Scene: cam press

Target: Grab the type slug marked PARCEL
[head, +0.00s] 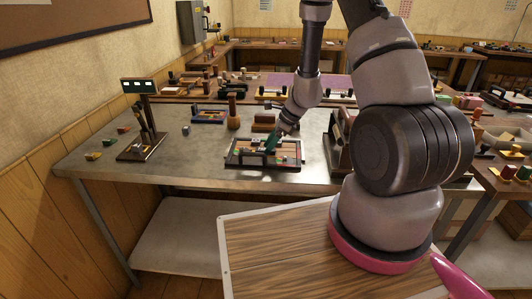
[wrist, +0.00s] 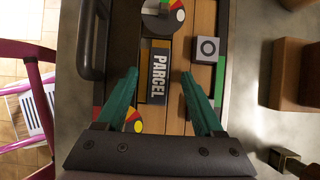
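The type slug marked PARCEL (wrist: 158,75) is a narrow dark block with pale letters, lying in a wood-slatted tray in the middle of the wrist view. My gripper (wrist: 160,74) is open, with one green finger on each side of the slug. A gap shows between the slug and each fingertip; how high the fingers are above it I cannot tell. In the head view my gripper (head: 272,144) is over the dark-rimmed tray (head: 262,166) on the metal table. The slug is too small to make out there.
A grey block with a ring mark (wrist: 208,49) sits right of the slug. A round grey piece with red and yellow (wrist: 162,14) is beyond its far end. A dark handle (wrist: 88,45) stands on the tray's left side. The table's front left (head: 200,170) is clear.

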